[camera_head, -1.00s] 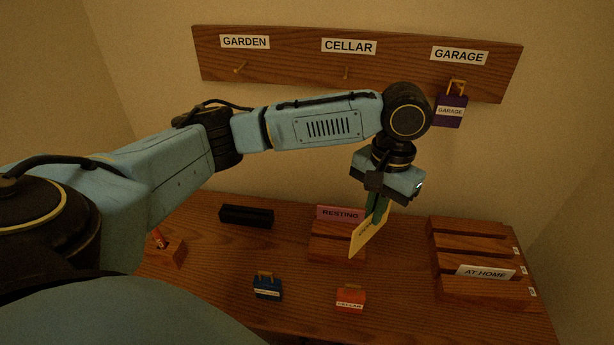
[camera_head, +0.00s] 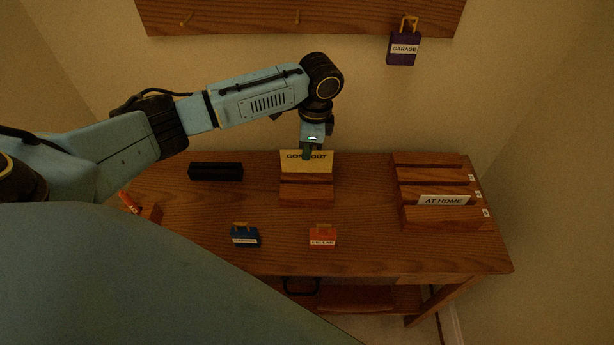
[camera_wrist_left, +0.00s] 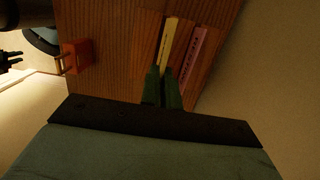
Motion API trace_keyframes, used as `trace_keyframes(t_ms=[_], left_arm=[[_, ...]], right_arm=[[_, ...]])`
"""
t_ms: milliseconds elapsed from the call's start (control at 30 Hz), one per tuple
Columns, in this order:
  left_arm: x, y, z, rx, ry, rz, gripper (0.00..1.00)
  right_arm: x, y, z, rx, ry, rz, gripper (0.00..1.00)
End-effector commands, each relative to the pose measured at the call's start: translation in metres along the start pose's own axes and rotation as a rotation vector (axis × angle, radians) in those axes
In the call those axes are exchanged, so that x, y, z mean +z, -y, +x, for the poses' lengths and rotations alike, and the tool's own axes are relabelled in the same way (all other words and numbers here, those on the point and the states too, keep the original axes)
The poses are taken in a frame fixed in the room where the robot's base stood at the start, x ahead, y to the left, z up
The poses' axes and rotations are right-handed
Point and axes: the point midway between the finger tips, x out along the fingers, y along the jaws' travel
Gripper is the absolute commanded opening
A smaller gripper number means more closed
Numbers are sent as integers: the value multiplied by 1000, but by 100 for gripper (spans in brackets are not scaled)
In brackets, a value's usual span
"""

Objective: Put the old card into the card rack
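I cannot tell whether the card's lower edge is inside a slot. In the left wrist view, the green fingers (camera_wrist_left: 164,88) pinch the yellow card (camera_wrist_left: 168,40), and a pink card (camera_wrist_left: 193,52) stands beside it, apart. The pink card is hidden in the head view. A slotted wooden rack (camera_head: 442,216) at the right holds a white "AT HOME" card (camera_head: 443,200) in its front part.
A black tray (camera_head: 215,172) lies left of the block. Blue (camera_head: 244,237) and orange (camera_head: 322,238) tagged blocks stand at the front. A purple "GARAGE" block (camera_head: 403,50) hangs from the wall board (camera_head: 350,16). Bare desk separates the wooden block from the right rack.

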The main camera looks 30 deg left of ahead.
Motion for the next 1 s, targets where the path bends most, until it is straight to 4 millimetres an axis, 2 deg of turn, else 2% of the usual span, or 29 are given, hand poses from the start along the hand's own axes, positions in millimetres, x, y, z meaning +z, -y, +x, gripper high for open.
trace_keyframes(t_ms=[100, 367, 567, 933, 1000], left_arm=[[-3, -1, 24, 3, 1, -1, 0], [-6, -1, 46, 2, 0, -1, 0], [-9, -1, 73, 2, 1, -2, 0], [-10, -1, 77, 1, -1, -1, 0], [-10, -1, 77, 0, -2, -1, 10]], right_arm=[[-1, 1, 4, -1, -2, 0, 26], [-1, 2, 6, -2, -2, 1, 26], [0, 2, 10, -2, -2, 1, 26], [0, 2, 10, -2, -1, 1, 26], [1, 2, 10, -2, -1, 1, 26]])
